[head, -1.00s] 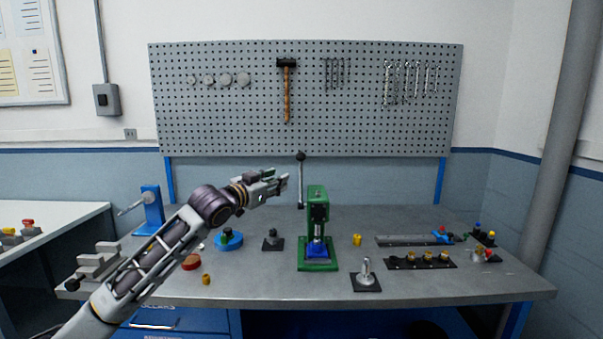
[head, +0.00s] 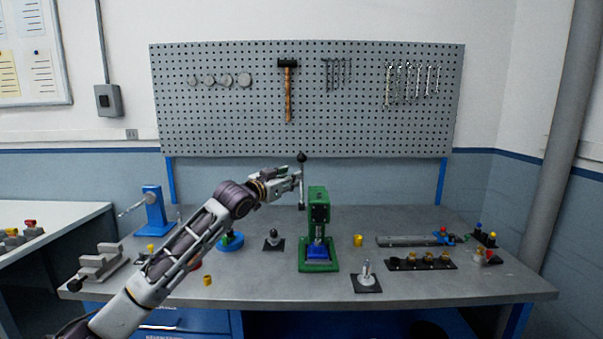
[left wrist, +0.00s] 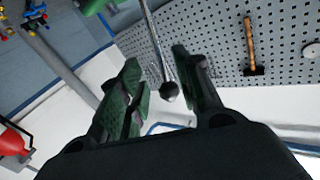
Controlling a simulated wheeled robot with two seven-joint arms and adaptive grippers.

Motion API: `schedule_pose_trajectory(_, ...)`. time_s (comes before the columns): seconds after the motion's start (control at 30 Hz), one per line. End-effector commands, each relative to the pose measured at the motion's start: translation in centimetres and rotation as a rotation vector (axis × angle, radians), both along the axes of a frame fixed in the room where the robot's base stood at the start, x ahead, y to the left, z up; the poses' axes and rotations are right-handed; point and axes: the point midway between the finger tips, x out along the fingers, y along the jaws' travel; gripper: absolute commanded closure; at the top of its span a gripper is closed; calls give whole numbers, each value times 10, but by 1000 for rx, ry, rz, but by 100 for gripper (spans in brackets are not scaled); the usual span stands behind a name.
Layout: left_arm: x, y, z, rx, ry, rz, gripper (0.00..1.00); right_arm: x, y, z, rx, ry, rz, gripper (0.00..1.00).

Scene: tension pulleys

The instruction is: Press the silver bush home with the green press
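The green press (head: 318,205) stands upright near the middle of the workbench. Its lever (head: 302,182) rises at its left side and ends in a black knob (head: 301,157). A blue block (head: 317,251) sits on the press base, with silver metal above it; I cannot tell whether that is the bush or the ram. My left gripper (head: 296,181) is at the lever, below the knob. In the left wrist view my left gripper (left wrist: 160,82) is open, with the lever rod (left wrist: 154,40) and knob (left wrist: 169,90) between its fingers, apparently not clamped. My right gripper is not in view.
A dark stand (head: 273,240) and a blue round fixture (head: 230,242) lie left of the press. A yellow part (head: 358,240), a black plate with a silver post (head: 366,280) and a brass-part rack (head: 422,262) lie right. A pegboard (head: 225,120) stands behind.

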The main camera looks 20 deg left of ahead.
Motion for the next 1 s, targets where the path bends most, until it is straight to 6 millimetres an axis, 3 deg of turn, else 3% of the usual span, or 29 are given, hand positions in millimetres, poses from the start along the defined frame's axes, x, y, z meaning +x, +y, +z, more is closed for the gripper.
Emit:
schedule_pose_trajectory(0.5,43,-13,1,0,-1,0,66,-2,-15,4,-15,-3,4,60)
schedule_pose_trajectory(1.0,73,-21,0,0,1,0,66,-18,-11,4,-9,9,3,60)
